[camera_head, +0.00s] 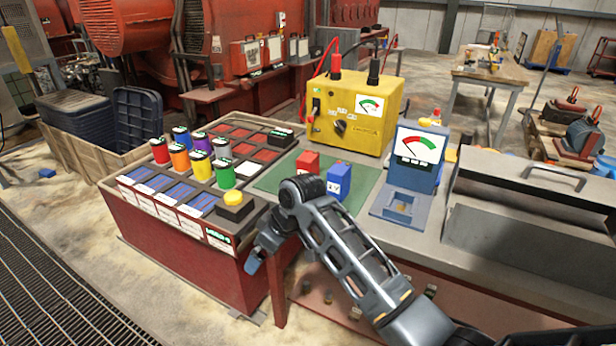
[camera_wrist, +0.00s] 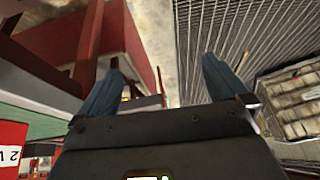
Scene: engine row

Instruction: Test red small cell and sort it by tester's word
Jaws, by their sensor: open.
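A red cylindrical cell (camera_head: 159,150) stands upright at the back left of the rack (camera_head: 215,205), among several coloured cylinders. A red box-shaped cell (camera_head: 307,162) stands on the green mat (camera_head: 272,178) beside a blue one (camera_head: 339,180). A blue tester (camera_head: 418,160) with a dial stands to the right, its low cradle (camera_head: 400,207) in front, with no cell visible in it. My gripper (camera_head: 254,258) hangs low before the rack's front right corner, apart from all cells. In the wrist view its fingers (camera_wrist: 165,80) are spread and empty.
A yellow charger (camera_head: 355,110) with red and black leads stands behind the mat. A yellow button (camera_head: 234,198) sits at the rack's corner. A grey metal case (camera_head: 530,200) fills the right of the bench. Dark bins (camera_head: 138,118) stand at left. Floor grating (camera_head: 60,290) lies front left.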

